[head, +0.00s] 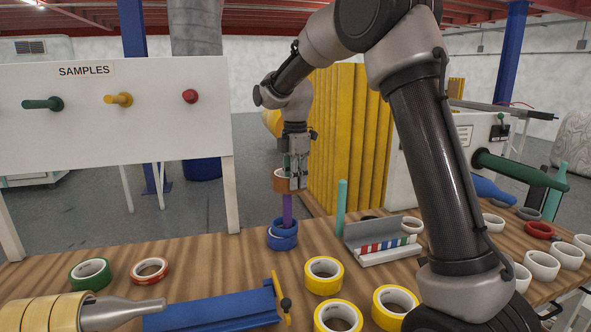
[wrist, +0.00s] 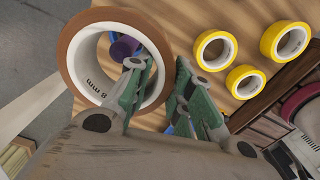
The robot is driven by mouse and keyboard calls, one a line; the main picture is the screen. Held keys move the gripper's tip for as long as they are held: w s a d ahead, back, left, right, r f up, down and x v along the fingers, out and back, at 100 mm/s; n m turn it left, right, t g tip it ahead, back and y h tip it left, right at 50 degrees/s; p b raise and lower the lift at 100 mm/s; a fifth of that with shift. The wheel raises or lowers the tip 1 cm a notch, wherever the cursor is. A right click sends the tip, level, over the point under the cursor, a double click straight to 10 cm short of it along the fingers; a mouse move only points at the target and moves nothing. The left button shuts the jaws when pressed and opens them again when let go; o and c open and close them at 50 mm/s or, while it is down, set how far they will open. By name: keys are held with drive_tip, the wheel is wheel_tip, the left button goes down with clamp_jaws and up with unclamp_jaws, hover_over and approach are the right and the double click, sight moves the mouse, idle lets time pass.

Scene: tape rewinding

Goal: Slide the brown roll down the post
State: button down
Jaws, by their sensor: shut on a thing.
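The brown roll (head: 279,184) is held by my gripper (head: 293,178) at the upper end of the purple post (head: 287,208). In the wrist view, one green finger is inside the hole of the brown roll (wrist: 75,50) and the other is outside, so my gripper (wrist: 160,85) pinches its wall. The purple post's top (wrist: 124,47) shows through the hole, off-centre toward the fingers. I cannot tell whether the tip has entered the hole. Blue rolls (head: 282,240) are stacked around the post's foot on the wooden table.
Yellow rolls (head: 324,276) lie in front on the table (head: 225,258). A teal post (head: 341,208) and a grey tray (head: 372,232) stand right of the purple post. Green and red rolls (head: 150,270) lie at left. A white samples board (head: 110,110) stands behind.

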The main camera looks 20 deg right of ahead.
wheel_tip(320, 180, down, 9)
idle(0.7)
drive_tip(key=c, duration=1.2)
unclamp_jaws()
wheel_tip(320, 180, up, 12)
